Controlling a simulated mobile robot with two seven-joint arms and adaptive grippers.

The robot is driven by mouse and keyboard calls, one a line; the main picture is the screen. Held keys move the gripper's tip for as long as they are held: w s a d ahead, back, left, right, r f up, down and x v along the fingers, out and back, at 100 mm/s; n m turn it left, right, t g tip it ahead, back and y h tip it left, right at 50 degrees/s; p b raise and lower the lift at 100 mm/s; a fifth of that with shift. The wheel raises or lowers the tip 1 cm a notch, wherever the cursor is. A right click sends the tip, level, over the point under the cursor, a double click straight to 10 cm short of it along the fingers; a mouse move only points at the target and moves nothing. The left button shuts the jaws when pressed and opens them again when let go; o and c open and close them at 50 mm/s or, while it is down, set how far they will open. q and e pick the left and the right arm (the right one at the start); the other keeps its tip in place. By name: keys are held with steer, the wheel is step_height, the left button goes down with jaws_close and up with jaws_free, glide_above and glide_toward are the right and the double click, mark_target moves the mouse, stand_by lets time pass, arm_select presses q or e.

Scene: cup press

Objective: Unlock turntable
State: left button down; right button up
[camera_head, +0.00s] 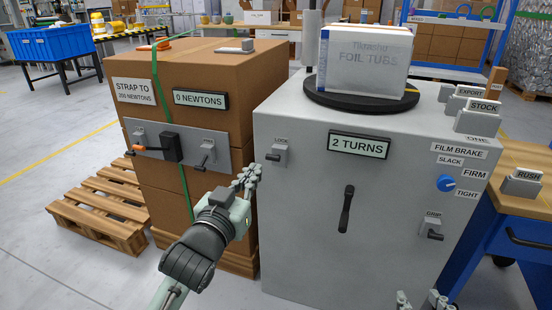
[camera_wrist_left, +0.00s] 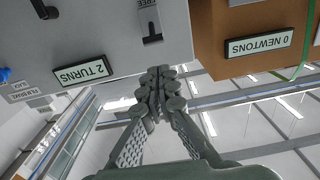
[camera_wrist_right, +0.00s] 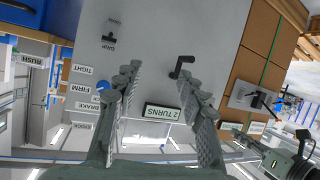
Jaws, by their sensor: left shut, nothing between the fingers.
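In the left wrist view the lever (camera_wrist_left: 152,38) is a dark bar beside a label that seems to read "FREE". My left gripper (camera_head: 248,177) is shut and empty, just left of and below the lever, apart from it. My right gripper (camera_head: 424,300) is low in front of the cabinet; the right wrist view shows it open and empty (camera_wrist_right: 158,85).
A crank handle (camera_head: 346,208) hangs below the "2 TURNS" display (camera_head: 359,146). A blue brake knob (camera_head: 446,183) and a grip lever (camera_head: 434,235) are on the right.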

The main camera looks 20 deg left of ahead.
arm_select(q)
steer(key=r, duration=0.2)
steer(key=r+t, duration=0.1)
steer(key=shift+w+d, duration=0.1)
steer(key=shift+d, duration=0.2)
arm_select(e)
steer(key=shift+w+a+r, duration=0.15)
steer(key=shift+r, duration=0.4)
steer(key=shift+w+a+r, duration=0.1)
steer(key=shift+a+r, duration=0.05)
steer(key=shift+r, duration=0.4)
arm_select(q)
steer(key=shift+f, duration=0.1)
glide_above(276, 158)
steer(key=a, duration=0.1)
steer(key=shift+s+f+b, duration=0.35)
steer(key=shift+s+f, duration=0.05)
steer(key=shift+f, duration=0.4)
steer(key=shift+s+f+b, duration=0.3)
steer(key=shift+s+f, duration=0.05)
steer(key=shift+f, duration=0.45)
arm_select(e)
steer(key=a+r+t+y, duration=0.2)
steer(key=a+r+t, duration=0.1)
steer(key=r, duration=0.2)
steer(key=shift+w+r, duration=0.3)
steer(key=shift+a, duration=0.15)
